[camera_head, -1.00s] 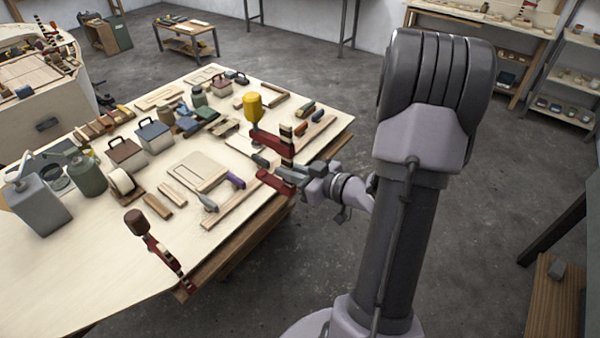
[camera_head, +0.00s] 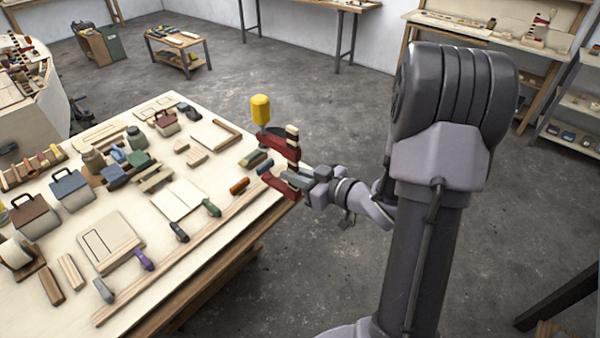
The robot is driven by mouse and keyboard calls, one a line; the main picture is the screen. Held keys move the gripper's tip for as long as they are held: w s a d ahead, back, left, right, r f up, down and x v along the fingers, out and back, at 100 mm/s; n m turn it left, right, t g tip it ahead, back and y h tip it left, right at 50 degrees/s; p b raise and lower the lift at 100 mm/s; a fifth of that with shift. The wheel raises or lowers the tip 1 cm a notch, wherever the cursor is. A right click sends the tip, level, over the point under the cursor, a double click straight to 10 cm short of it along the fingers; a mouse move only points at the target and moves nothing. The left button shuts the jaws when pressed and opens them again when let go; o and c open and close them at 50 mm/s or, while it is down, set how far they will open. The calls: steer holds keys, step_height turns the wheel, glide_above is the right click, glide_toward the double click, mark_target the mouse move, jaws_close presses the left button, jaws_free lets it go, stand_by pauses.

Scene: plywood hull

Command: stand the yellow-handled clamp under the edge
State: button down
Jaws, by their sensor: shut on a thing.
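The yellow-handled clamp (camera_head: 280,148) is upright in my gripper, with its yellow handle (camera_head: 260,109) on top and red arms above and below the grip. My gripper (camera_head: 293,181) is shut on the clamp's bar, which the fingers partly hide. The clamp shows in front of the right-hand edge (camera_head: 284,206) of the plywood-topped table (camera_head: 143,221). I cannot tell whether its lower arm is above, level with or below the tabletop, or touching it.
Blocks, small cases and coloured-handled tools crowd the tabletop. A long wooden strip (camera_head: 175,258) lies along the near right edge. A dark round pot-like thing (camera_head: 277,131) shows behind the clamp. Concrete floor (camera_head: 320,270) right of the table is open.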

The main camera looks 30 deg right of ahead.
step_height(320, 180, down, 18)
steer(key=b, duration=1.4)
steer(key=shift+f, duration=0.15)
steer(key=shift+w+a, duration=0.1)
steer(key=shift+a, duration=0.05)
steer(key=shift+w+b, duration=0.2)
steer(key=shift+b, duration=0.1)
steer(key=shift+r+b+x, duration=0.2)
steer(key=shift+x, duration=0.9)
steer(key=shift+r+b+x, duration=0.2)
steer(key=shift+r+x, duration=0.05)
steer(key=shift+x, duration=0.8)
steer(key=shift+w+a, duration=0.1)
steer(key=shift+w+a+b, duration=0.15)
steer(key=shift+w+a, duration=0.15)
steer(key=shift+w, duration=0.5)
steer(key=shift+w+a+b, duration=0.1)
steer(key=shift+w+a, duration=0.15)
steer(key=shift+w, duration=0.5)
steer(key=shift+w+a+b, duration=0.15)
steer(key=shift+w+a, duration=0.15)
steer(key=shift+w, duration=0.5)
